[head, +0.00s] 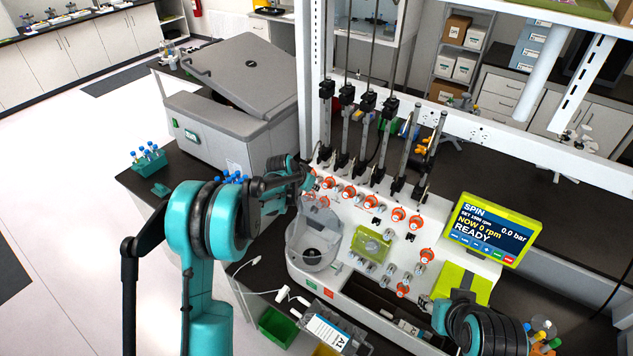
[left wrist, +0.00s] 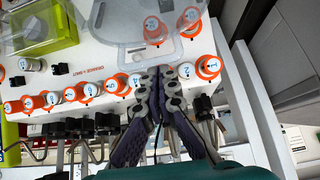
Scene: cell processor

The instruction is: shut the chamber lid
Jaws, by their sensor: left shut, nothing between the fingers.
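The round clear chamber (head: 309,252) sits at the left end of the white cell processor (head: 350,292), with a dark opening in its middle. Its transparent lid (head: 322,216) appears raised at the chamber's back edge, tilted up; its exact angle is hard to tell. In the left wrist view the clear lid (left wrist: 128,30) lies across the top middle, with orange valves showing through it. My left gripper (head: 308,180) is shut and empty behind the lid, above the valves. Its closed fingers (left wrist: 158,74) point at the lid's edge; contact cannot be told.
Orange-ringed valves (head: 398,214) and black upright clamps (head: 364,125) stand close around my left gripper. A green-framed screen (head: 490,229) reads READY. A grey centrifuge (head: 235,95) stands behind left.

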